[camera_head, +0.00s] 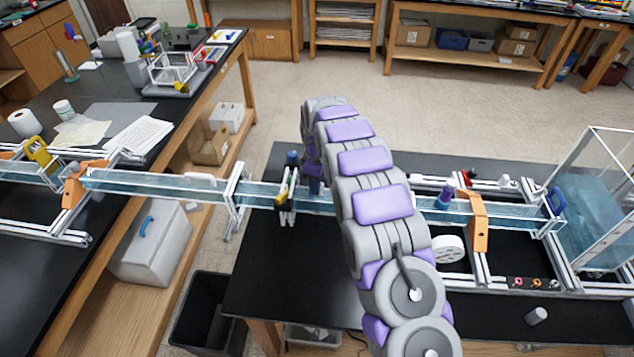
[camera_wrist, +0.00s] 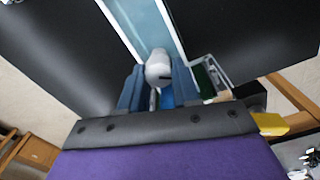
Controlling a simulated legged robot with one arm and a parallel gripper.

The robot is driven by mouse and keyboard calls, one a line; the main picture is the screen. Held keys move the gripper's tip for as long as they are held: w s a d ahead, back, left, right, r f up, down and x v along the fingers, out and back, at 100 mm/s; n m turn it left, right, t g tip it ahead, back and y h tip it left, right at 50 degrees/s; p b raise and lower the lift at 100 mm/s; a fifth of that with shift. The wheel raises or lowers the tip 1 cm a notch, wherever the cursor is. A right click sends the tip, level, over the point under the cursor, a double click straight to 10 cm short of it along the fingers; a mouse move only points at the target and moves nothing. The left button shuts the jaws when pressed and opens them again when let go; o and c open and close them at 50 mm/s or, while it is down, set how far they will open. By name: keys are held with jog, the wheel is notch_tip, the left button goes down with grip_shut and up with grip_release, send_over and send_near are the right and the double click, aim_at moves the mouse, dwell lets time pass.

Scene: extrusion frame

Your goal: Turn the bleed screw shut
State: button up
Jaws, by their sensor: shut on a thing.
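My gripper (camera_wrist: 158,80) has two blue fingers, shut on a rounded pale grey knob (camera_wrist: 158,66), which looks like the bleed screw's head. The knob sits between the fingers, over the clear, blue-tinted channel (camera_wrist: 135,22). Something bright blue shows below it between the fingers.
The channel runs from the left bench to an orange bracket (camera_head: 479,222) and a clear tank (camera_head: 595,215) at right. A white wheel (camera_head: 448,249) lies beside it. A dark bin (camera_head: 212,315) stands in the gap between benches. The black benchtop (camera_head: 280,265) in front is clear.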

jog(key=m, duration=0.6)
jog(key=shift+w+d+r, duration=0.1)
jog(key=shift+w, duration=0.05)
jog(key=m, duration=0.5)
jog(key=shift+m+p, duration=0.3)
jog(key=shift+m, duration=0.1)
jog(key=o, duration=1.1)
jog(key=shift+c, duration=0.2)
notch_tip(320, 180, up, 17)
jog(key=shift+r, duration=0.1)
dwell(0.3)
